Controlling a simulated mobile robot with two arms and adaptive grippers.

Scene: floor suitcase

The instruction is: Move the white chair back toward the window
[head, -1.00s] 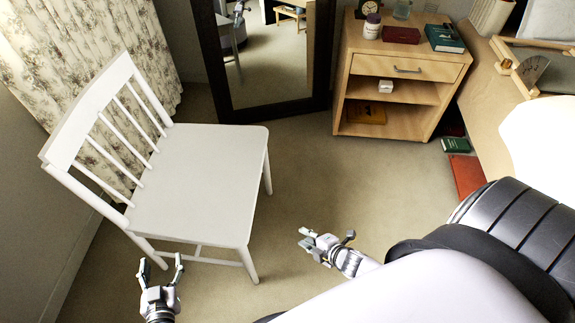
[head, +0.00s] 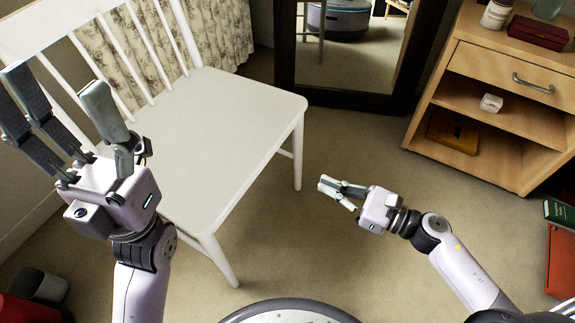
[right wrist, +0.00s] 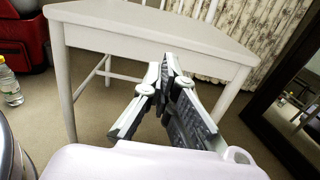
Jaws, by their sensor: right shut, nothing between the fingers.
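The white chair (head: 220,118) stands on the carpet at the left in the head view, its slatted back beside the flowered curtain. It also shows in the right wrist view (right wrist: 130,22), with its seat and legs beyond my fingers. My left gripper (head: 62,92) is open, fingers spread and raised, in front of the chair in the picture. It hides part of the back and seat; I cannot tell whether it touches them. My right gripper (head: 335,190) is shut and empty, right of the chair's front leg and apart from it. Its closed fingers also show in the wrist view (right wrist: 170,68).
The flowered curtain (head: 222,30) hangs behind the chair. A dark-framed mirror (head: 355,45) stands at the back. A wooden nightstand (head: 490,150) is at the right, near red and green books (head: 562,262). Open carpet lies between chair and nightstand.

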